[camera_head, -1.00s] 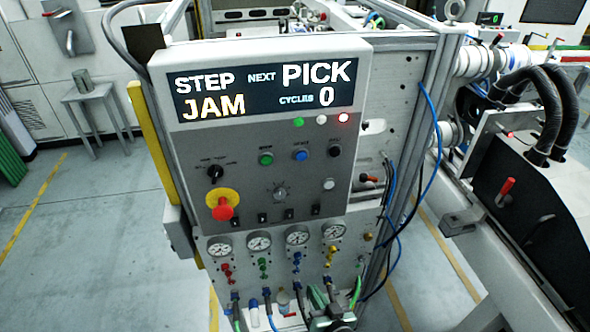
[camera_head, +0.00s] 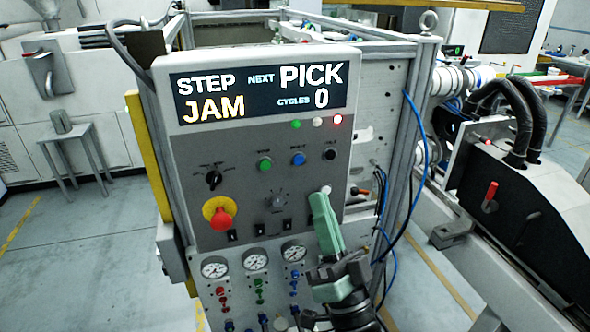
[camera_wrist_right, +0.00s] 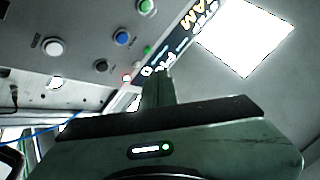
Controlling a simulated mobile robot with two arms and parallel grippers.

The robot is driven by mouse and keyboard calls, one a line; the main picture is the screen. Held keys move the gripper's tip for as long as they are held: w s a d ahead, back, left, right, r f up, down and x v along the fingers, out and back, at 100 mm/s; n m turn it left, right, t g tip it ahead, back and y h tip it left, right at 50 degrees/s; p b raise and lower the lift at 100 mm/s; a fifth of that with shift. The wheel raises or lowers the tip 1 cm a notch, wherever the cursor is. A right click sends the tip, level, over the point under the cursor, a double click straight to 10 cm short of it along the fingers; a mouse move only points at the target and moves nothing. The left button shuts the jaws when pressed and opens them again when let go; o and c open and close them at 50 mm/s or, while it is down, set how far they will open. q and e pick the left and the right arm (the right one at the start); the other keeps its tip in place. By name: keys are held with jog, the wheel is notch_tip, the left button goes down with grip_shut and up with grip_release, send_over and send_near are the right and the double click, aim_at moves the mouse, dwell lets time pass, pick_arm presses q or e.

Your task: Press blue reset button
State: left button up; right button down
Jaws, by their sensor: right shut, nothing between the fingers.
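The blue reset button (camera_head: 298,159) sits on the grey control panel (camera_head: 250,190), between a green button (camera_head: 264,164) and a black button (camera_head: 330,154). It also shows in the right wrist view (camera_wrist_right: 122,38), uncovered. My right gripper (camera_head: 318,196) is green, shut and empty. It points up in front of the panel, below and slightly right of the blue button, apart from it. Its tip overlaps the area by a white button (camera_head: 326,189); I cannot tell whether they touch. In the right wrist view its fingers (camera_wrist_right: 157,88) point toward the panel. My left gripper is not in view.
The display (camera_head: 262,92) reads STEP JAM, NEXT PICK, CYCLES 0. A red lamp (camera_head: 338,119) is lit. A red emergency stop (camera_head: 220,216) with yellow collar is at lower left. Gauges (camera_head: 255,260) sit below. Blue cables (camera_head: 424,150) hang at the right.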

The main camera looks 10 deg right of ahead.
aim_at(299, 160)
jog(key=shift+s+d+r, duration=0.1)
jog(key=shift+s+r, duration=0.2)
jog(key=shift+r, duration=0.15)
jog(key=shift+w, duration=0.1)
jog(key=shift+w+b, duration=0.55)
jog(key=shift+w, duration=3.85)
jog(key=shift+w, duration=0.4)
jog(key=shift+w, duration=0.35)
jog(key=shift+s, duration=0.8)
